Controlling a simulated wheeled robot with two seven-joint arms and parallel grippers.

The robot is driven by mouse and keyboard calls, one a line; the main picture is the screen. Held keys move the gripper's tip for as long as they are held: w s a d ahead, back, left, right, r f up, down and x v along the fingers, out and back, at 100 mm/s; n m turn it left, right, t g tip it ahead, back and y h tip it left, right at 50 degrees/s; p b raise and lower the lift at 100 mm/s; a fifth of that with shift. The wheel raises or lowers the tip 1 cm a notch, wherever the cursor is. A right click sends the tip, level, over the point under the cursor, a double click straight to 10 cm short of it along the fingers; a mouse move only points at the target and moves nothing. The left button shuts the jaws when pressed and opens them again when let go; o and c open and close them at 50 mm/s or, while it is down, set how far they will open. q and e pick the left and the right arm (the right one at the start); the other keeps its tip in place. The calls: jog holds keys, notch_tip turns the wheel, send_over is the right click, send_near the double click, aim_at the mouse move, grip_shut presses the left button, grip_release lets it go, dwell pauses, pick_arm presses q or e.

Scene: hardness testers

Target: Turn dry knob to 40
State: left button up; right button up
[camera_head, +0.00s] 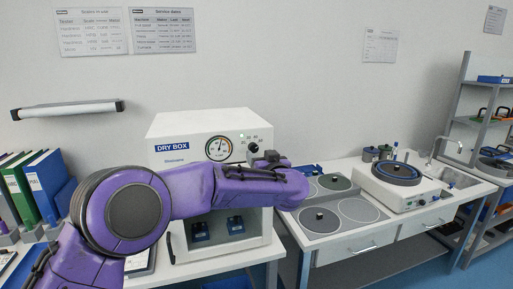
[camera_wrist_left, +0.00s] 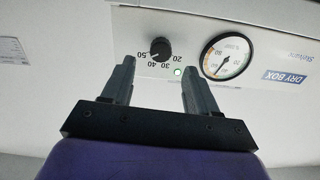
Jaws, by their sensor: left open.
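The white dry box (camera_head: 165,127) stands on the bench at the centre of the head view. Its black dry knob (camera_head: 253,147) is on the upper right of the front panel, beside a round gauge (camera_head: 218,149). The knob (camera_wrist_left: 161,49) shows upside down in the left wrist view, with a scale of 20, 30, 40 and 50 around it. I cannot read its pointer. My left gripper (camera_wrist_left: 158,75) is open and empty, its fingertips short of the knob and apart from it. In the head view the left gripper (camera_head: 270,157) is just right of the knob.
A small green light (camera_wrist_left: 178,71) is near the knob. Blue-based items (camera_head: 200,231) sit inside the dry box. To the right, a bench holds round grey plates (camera_head: 320,220) and a polishing machine (camera_head: 398,180). Binders (camera_head: 45,180) stand at the left.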

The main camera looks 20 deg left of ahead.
aim_at(254, 149)
pick_arm(q)
jog(key=p+x, duration=0.1)
jog(key=x, duration=0.4)
jog(key=shift+s, duration=0.15)
jog(key=shift+w+a, duration=0.15)
jog(key=shift+w, duration=0.15)
pick_arm(e)
notch_tip(254, 149, up, 2)
jog(key=shift+r, duration=0.1)
pick_arm(q)
jog(key=c, duration=1)
jog(key=shift+c, duration=0.2)
jog(key=shift+n, duration=0.4)
jog(key=n+b, duration=0.1)
jog(key=n, duration=0.2)
jog(key=shift+f, duration=0.1)
jog(key=shift+n+b, duration=0.65)
jog(key=shift+n, duration=1.35)
pick_arm(e)
jog(key=shift+f, duration=1.4)
